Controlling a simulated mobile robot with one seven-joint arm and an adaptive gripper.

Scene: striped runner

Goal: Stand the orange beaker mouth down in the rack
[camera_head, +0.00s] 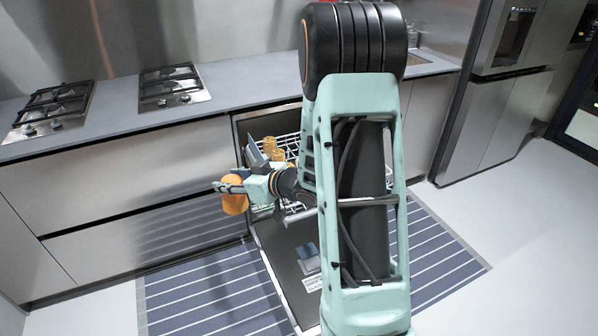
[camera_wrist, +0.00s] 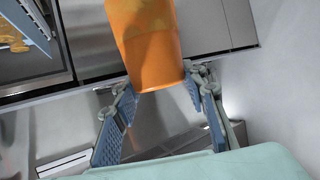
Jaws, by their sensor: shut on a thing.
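The orange beaker (camera_head: 235,203) is held in my gripper (camera_head: 228,187), to the left of the open dishwasher and in front of the drawer fronts. In the wrist view the beaker (camera_wrist: 150,45) rises between the two blue finger pads of my gripper (camera_wrist: 162,88), with its near end toward me. I cannot tell which end is its mouth. The white wire rack (camera_head: 292,143) is inside the dishwasher, to the right of and behind the beaker, partly hidden by my arm. The beaker is apart from the rack.
Yellow-orange items (camera_head: 273,149) stand in the rack. The dishwasher door (camera_head: 290,250) is folded down over the striped runner (camera_head: 200,290). A counter (camera_head: 110,115) with two gas hobs runs above the drawers. Floor left of the door is clear.

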